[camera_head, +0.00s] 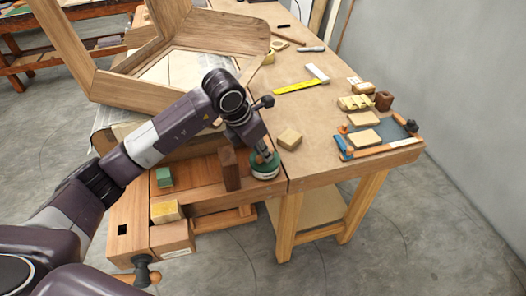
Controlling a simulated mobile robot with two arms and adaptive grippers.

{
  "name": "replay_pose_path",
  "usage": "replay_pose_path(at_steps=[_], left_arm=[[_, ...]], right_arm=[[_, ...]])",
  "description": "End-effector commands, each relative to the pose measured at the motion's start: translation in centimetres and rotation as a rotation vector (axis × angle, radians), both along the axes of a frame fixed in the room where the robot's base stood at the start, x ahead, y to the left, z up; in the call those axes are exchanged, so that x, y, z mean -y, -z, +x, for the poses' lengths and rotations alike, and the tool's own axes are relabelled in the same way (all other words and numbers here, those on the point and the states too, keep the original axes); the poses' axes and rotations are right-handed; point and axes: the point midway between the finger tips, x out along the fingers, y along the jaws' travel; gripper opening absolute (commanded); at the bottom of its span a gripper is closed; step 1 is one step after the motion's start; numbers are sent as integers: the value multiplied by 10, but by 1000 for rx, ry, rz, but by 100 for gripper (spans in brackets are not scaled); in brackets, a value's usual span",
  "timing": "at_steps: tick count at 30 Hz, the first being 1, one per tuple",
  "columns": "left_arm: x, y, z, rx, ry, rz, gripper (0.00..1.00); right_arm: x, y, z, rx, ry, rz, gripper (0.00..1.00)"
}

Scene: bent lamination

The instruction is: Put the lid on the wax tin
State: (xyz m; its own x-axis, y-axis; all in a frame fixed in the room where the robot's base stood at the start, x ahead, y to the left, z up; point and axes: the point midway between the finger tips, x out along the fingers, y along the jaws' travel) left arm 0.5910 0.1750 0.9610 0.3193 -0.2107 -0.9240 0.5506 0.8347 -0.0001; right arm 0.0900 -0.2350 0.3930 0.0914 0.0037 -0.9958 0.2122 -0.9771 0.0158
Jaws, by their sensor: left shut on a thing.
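The round wax tin (265,174), green above and pale around its lower side, stands near the front edge of the workbench, beside a dark brown upright wooden block. My left gripper (263,157) points down right over the tin and is shut on the lid (264,163). The lid shows only as a small green rounded top under the fingers, which partly hide it. I cannot tell whether the lid is fully seated or tilted on the tin. My right gripper is not in view.
The brown upright block (230,168) stands close left of the tin. A small tan block (289,138) lies to the right. A large wooden frame (183,37) fills the back left. Bare benchtop lies between.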

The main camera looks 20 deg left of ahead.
Motion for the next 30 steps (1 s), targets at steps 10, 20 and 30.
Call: replay_pose_path(at_steps=[10,20,30], left_arm=[[0,0,0,1,0,1,0],[0,2,0,1,0,1,0],[0,2,0,1,0,1,24]], right_arm=[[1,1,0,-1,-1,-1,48],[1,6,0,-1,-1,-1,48],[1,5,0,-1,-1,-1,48]])
